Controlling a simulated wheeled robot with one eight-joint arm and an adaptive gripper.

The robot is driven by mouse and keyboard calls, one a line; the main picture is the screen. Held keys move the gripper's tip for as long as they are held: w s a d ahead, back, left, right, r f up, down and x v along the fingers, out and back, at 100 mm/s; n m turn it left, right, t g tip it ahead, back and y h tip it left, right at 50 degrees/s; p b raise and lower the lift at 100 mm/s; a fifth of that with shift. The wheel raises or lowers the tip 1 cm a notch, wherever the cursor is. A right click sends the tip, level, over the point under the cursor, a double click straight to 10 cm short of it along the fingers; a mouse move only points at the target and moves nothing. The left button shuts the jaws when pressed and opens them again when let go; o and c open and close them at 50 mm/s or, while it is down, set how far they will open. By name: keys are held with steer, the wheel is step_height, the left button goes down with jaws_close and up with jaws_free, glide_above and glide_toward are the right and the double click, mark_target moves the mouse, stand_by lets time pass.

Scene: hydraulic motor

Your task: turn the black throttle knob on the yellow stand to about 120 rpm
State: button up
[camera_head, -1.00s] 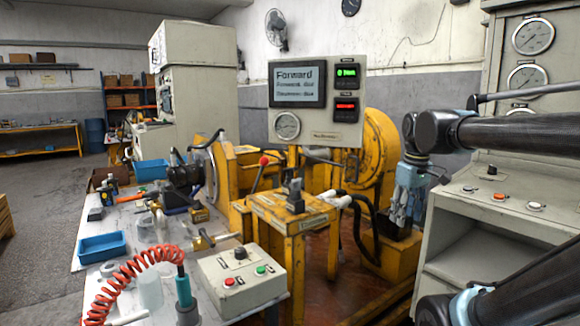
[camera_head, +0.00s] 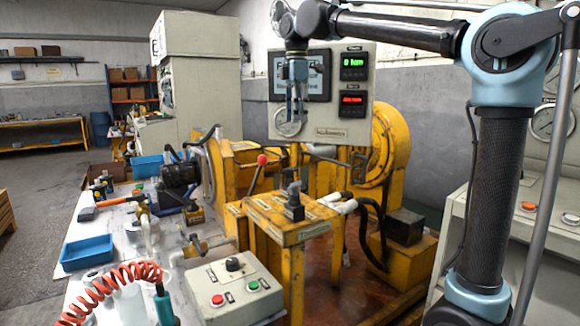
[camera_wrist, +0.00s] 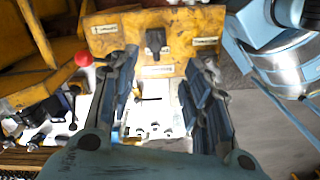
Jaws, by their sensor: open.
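The black throttle knob (camera_head: 293,205) stands upright on the yellow stand (camera_head: 287,231) in the head view. In the wrist view the knob (camera_wrist: 155,40) shows dark on the stand's yellow top, between labels, beyond the fingertips. My gripper (camera_head: 297,118) hangs with its fingers pointing down in front of the display panel, above the knob in the picture and apart from it. In the wrist view its two fingers (camera_wrist: 160,68) are spread wide with nothing between them. The panel's readouts (camera_head: 353,87) glow green and red; the gripper hides part of the screen and gauge.
A grey control box (camera_head: 233,290) with red and green buttons sits left of the stand. A red-knobbed lever (camera_head: 261,162) rises behind the stand's left side. A coiled red hose (camera_head: 110,285) and blue tray (camera_head: 87,252) lie on the bench. Space directly above the knob looks clear.

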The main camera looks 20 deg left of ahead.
steer(key=a, duration=0.2)
glide_toward(290, 172)
steer(key=shift+n, duration=0.4)
steer(key=f, duration=0.2)
steer(key=w+f, duration=0.1)
steer(key=f, duration=0.5)
steer(key=shift+w+a+f, duration=0.1)
steer(key=shift+w+a, duration=0.1)
steer(key=shift+a, duration=0.05)
